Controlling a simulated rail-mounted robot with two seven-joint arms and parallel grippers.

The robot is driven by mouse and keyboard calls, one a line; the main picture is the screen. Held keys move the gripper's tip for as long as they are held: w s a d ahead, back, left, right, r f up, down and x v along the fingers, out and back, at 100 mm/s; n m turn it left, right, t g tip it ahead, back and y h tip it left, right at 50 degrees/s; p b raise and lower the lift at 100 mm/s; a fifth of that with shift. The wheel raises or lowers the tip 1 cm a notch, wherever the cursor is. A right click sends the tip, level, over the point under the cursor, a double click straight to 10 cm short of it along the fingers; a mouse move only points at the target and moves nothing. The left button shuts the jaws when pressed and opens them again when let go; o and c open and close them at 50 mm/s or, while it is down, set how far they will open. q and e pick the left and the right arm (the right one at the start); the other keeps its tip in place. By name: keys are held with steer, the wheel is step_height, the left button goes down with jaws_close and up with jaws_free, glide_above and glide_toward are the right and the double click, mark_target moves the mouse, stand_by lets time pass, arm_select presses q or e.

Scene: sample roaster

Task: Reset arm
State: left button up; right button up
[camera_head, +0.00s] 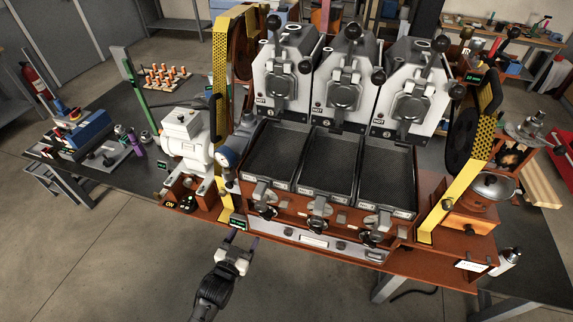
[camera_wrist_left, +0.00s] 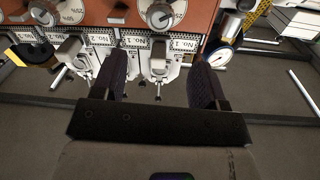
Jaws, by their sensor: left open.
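My left gripper (camera_head: 240,243) is in front of the sample roaster's (camera_head: 409,238) lower front edge, left of its middle. Its two dark fingers stand apart with nothing between them; the left wrist view (camera_wrist_left: 160,85) shows the same. The wrist view is turned over, with the roaster's knobs and numbered labels beyond the fingertips. In that view the fingers look close to the levers, but I cannot tell whether they touch. My right gripper is in neither view.
Three dark trays (camera_head: 329,158) lie below the white roaster heads (camera_head: 343,80). Yellow perforated guards (camera_head: 220,80) flank the machine. A white motor (camera_head: 184,138) stands at left and a round gauge (camera_head: 228,157) beside it. Open floor (camera_head: 110,270) lies at the front left.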

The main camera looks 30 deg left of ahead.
arm_select(q)
step_height(320, 180, down, 6)
steer(key=s+g, duration=0.2)
steer(key=g, duration=0.4)
steer(key=s+d+r+m+g+h, duration=0.1)
steer(key=s+d+r+g+h, duration=0.15)
steer(key=s+d+r, duration=0.35)
steer(key=s+d+r+m+g+h, duration=0.15)
steer(key=s+d+g, duration=0.25)
steer(key=s, duration=0.5)
steer(key=s+d+f+g, duration=0.2)
steer(key=s, duration=0.5)
step_height(320, 180, up, 22)
steer(key=p, duration=2.2)
steer(key=shift+w+a+r, duration=0.15)
steer(key=shift+w, duration=0.25)
